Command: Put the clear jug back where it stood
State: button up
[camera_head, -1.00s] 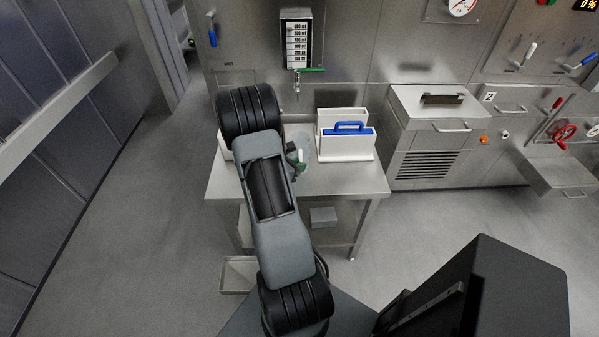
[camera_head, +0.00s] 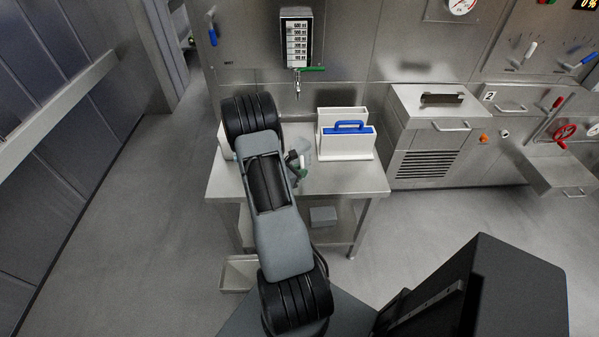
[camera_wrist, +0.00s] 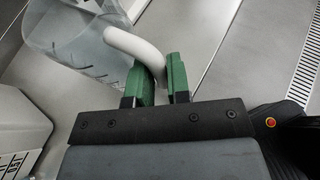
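The clear jug (camera_wrist: 78,48) is see-through with dark markings and a white curved handle (camera_wrist: 128,45). It fills the upper left of the wrist view. My gripper (camera_wrist: 158,72) has green fingers on both sides of the handle's end, closed on it. In the head view the jug (camera_head: 311,150) is a faint clear shape over the steel table (camera_head: 340,183), partly hidden by my arm. My gripper (camera_head: 299,166) shows there just right of my arm. I cannot tell whether the jug's base touches the tabletop.
A white bin with a blue handle (camera_head: 347,145) stands on the table close to the jug's right. A white object (camera_head: 224,143) is partly hidden at the table's left. A tap (camera_head: 297,86) sticks out from the wall above. The table's front right is clear.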

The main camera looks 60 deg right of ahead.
jog(key=o, duration=0.4)
jog(key=a+r+m+t+y, duration=0.2)
jog(key=a+r+m+y, duration=0.2)
jog(key=a, duration=0.9)
jog(key=a+r+m+t+y, duration=0.3)
jog(key=a+r+m+y, duration=0.1)
jog(key=a+r, duration=0.6)
jog(key=a+r+m+t+y+b, duration=0.1)
jog(key=a+r+m+t+y, duration=0.2)
jog(key=a, duration=1.3)
notch_tip(320, 180, up, 5)
jog(key=shift+w+f+m+y, duration=0.15)
jog(key=shift+m+y, duration=0.65)
jog(key=shift+m, duration=0.7)
